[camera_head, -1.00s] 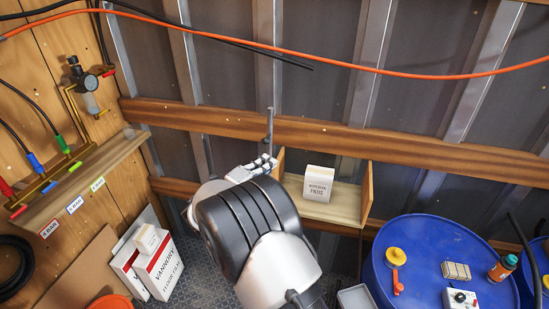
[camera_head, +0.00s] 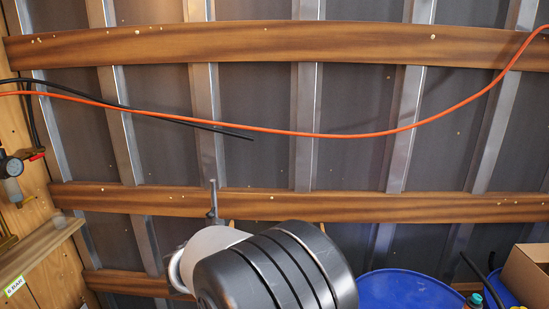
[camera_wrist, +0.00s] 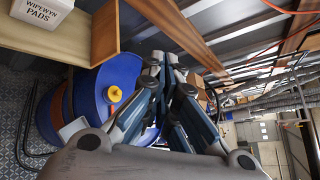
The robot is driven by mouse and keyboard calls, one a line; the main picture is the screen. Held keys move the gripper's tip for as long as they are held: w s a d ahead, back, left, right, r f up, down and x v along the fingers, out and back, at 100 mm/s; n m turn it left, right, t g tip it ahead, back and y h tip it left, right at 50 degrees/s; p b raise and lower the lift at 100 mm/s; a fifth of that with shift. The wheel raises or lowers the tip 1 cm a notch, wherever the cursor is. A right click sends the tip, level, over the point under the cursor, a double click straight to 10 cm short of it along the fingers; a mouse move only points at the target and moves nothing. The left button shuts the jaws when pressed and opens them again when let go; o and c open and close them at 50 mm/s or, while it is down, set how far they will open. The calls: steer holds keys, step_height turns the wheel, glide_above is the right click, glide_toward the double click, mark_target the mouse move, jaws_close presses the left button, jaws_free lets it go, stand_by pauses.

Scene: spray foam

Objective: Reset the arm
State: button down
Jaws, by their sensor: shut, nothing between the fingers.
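My gripper (camera_wrist: 162,66) shows in the wrist view with its dark fingers brought together and nothing between them. It is in free space, in front of a blue drum (camera_wrist: 119,75) and apart from the shelf. In the head view my arm's rounded black and white links fill the bottom middle, and the gripper itself is hidden or out of frame there.
A wooden shelf (camera_wrist: 104,35) holds a white wipes box (camera_wrist: 42,10) at the upper left of the wrist view. Blue drums (camera_head: 405,290) stand at the lower right of the head view. An orange hose (camera_head: 330,135) hangs across the ribbed wall.

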steer(key=s+d+f+m+g+y+b, duration=0.2)
steer(key=s+d+f+m+g+b, duration=0.15)
steer(key=s+d+m, duration=0.6)
steer(key=s+d+f+m+g+y+b, duration=0.15)
steer(key=s+d+m+g+b, duration=0.3)
steer(key=s+d+m, duration=0.5)
steer(key=s+a+f+m+t+y+b, duration=0.1)
steer(key=s+f+m+y+b, duration=0.2)
steer(key=s+m, duration=0.5)
steer(key=s+a+f+m+y+b, duration=0.2)
steer(key=s+f+m+y+b, duration=0.1)
steer(key=s+f+m+b, duration=0.2)
steer(key=s+f+m, duration=0.2)
steer(key=s+m, duration=0.1)
steer(key=m, duration=0.1)
steer(key=shift+s+a+m+t, duration=0.3)
steer(key=shift+s+m+t, duration=0.05)
steer(key=shift+m+t, duration=0.05)
